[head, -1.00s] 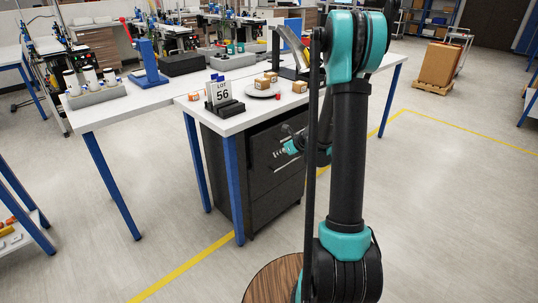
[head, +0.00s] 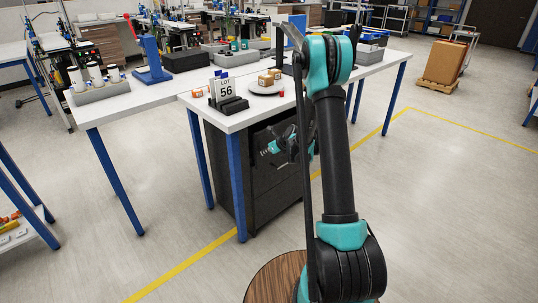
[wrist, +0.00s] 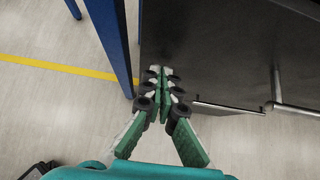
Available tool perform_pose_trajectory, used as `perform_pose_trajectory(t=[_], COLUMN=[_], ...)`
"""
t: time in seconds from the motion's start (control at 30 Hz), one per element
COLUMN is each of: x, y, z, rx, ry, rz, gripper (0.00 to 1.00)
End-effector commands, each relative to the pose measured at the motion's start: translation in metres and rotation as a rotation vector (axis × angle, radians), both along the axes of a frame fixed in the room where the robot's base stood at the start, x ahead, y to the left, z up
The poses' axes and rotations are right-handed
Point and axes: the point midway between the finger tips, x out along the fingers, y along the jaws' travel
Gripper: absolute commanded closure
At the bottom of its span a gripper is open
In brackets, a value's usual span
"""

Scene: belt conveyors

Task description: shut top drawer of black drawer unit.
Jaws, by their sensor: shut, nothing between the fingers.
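The black drawer unit (head: 228,180) stands under the near end of the white table, its drawer fronts facing right. My gripper (head: 264,153) is at the height of its upper part, in front of the unit as seen in the head view. In the wrist view my gripper (wrist: 165,72) has its green and black fingers together with nothing between them, close against a dark panel of the unit (wrist: 205,45). A metal bar handle (wrist: 277,88) shows to the right of the fingers. My arm hides much of the top drawer, and I cannot tell how far out it stands.
A blue table leg (wrist: 112,40) is left of the fingers in the wrist view.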

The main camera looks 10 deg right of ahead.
Motion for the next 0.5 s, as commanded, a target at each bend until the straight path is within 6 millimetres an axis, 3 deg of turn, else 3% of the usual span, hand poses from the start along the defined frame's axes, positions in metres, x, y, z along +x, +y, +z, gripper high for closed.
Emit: perform_pose_trajectory(t=[0.37,0.5], x=[0.002,0.015], y=[0.002,0.012], z=[0.0,0.0], rx=[0.0,0.0], ry=[0.0,0.0], rz=[0.0,0.001], gripper=[1.0,1.0])
